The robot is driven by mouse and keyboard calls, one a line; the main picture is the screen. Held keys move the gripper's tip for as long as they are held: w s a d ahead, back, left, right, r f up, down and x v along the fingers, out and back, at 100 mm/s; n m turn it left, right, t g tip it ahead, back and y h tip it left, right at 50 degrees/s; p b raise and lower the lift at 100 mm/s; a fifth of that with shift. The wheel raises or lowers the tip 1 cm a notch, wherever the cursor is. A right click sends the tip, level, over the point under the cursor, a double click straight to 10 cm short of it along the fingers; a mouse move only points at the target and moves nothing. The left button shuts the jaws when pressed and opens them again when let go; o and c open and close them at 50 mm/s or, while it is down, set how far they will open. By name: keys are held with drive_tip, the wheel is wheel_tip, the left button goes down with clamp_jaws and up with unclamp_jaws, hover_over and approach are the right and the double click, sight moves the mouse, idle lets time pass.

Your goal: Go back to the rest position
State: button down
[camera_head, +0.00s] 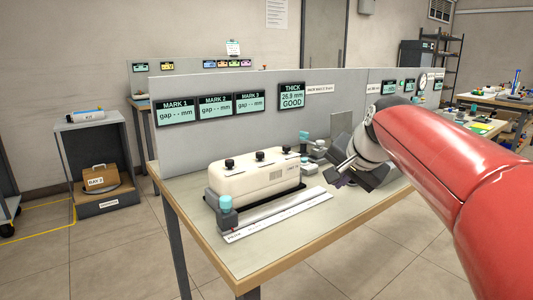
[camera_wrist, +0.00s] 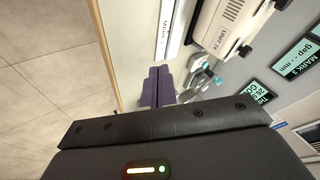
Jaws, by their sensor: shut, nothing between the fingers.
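My gripper (camera_head: 338,181) is at the end of my red arm, over the right part of the workbench (camera_head: 268,262), tilted down to the left. It is to the right of the white unit (camera_head: 255,180) and apart from it. In the wrist view my two dark purple fingers (camera_wrist: 158,84) are together with nothing held. The white unit also shows in the wrist view (camera_wrist: 222,25), at the top right.
A strip (camera_head: 278,215) lies before the unit, with a teal-topped block (camera_head: 227,212) at its left end. A grey panel with displays (camera_head: 291,96) stands behind. A grey cabinet (camera_head: 93,165) stands left. The floor in front is clear.

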drive_tip(key=s+f+n+g, duration=0.1)
drive_tip(key=s+f+n, duration=0.3)
drive_tip(key=s+f, duration=0.4)
drive_tip(key=s+f+n+g+h, duration=0.1)
drive_tip(key=s+f+n, duration=0.2)
drive_tip(key=s+f, duration=0.6)
drive_tip(key=s, duration=0.8)
drive_tip(key=shift+s+a+f+n+h, duration=0.2)
drive_tip(key=shift+s+n+h, duration=0.1)
drive_tip(key=shift+n, duration=0.1)
idle(1.2)
